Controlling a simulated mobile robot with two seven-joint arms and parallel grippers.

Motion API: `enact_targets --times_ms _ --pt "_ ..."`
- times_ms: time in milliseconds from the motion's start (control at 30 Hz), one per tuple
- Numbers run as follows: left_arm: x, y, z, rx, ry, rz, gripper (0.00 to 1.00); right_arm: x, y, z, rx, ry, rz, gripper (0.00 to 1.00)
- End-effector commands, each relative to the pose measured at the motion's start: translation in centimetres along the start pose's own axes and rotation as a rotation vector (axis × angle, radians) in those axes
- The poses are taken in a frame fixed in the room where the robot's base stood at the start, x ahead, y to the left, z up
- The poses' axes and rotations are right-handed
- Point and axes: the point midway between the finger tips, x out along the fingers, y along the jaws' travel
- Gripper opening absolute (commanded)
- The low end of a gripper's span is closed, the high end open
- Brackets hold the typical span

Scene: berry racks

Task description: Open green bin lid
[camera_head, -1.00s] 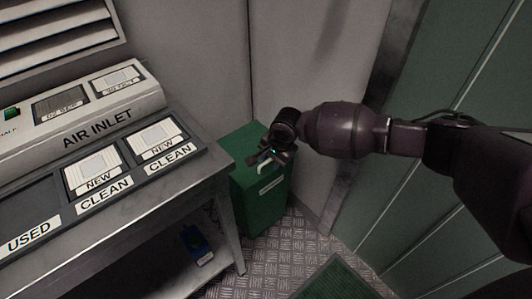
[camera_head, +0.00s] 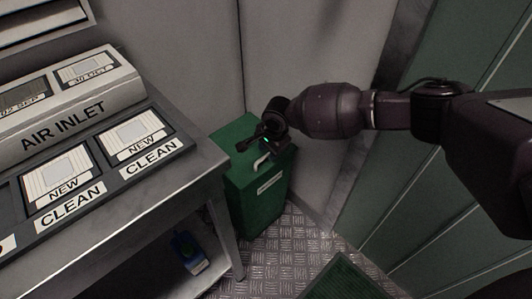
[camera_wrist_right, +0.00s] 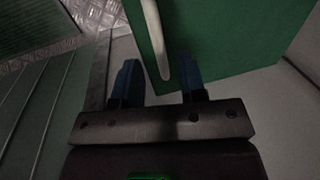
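The green bin (camera_head: 255,205) stands upright on the floor in the corner, right of the bench. Its flat green lid (camera_head: 232,135) looks shut and has a pale handle (camera_head: 262,160) near the front edge. My right gripper (camera_head: 257,147) is over the lid by the handle. In the right wrist view, its two blue fingers (camera_wrist_right: 160,80) are apart. The end of the handle (camera_wrist_right: 154,38) shows between them, against the green lid (camera_wrist_right: 225,35). I cannot tell whether the fingers touch it. My left gripper is not in view.
A metal bench (camera_head: 150,205) with labelled filter trays stands left of the bin. A blue item (camera_head: 190,252) is below it. Grey walls are close behind the bin, and a green panelled wall (camera_head: 415,190) is at right. A green floor mat (camera_head: 345,280) lies in front.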

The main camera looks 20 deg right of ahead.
Motion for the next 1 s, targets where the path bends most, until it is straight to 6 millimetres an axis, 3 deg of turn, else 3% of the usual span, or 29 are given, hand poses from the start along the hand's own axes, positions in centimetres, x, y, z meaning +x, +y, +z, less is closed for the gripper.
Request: enact_targets --times_ms 33,133,500,567,767,1000 --pt "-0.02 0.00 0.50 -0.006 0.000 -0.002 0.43 1.03 0.21 0.02 0.000 -0.001 0.006 0.38" --pt "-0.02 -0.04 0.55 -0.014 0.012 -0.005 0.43 1.56 0.13 -0.01 0.000 0.000 0.004 0.38" --pt "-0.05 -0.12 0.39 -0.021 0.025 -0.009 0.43 1.56 -0.16 -0.05 0.000 0.001 -0.003 0.38" --pt "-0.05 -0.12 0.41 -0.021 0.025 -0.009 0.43 1.57 -0.14 -0.05 0.000 0.001 -0.003 0.32" --pt "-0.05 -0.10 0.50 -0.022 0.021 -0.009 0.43 1.59 -0.11 -0.04 0.000 0.001 -0.002 0.01" --pt "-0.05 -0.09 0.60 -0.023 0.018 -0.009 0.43 1.60 -0.11 -0.03 0.000 0.001 -0.002 0.00"
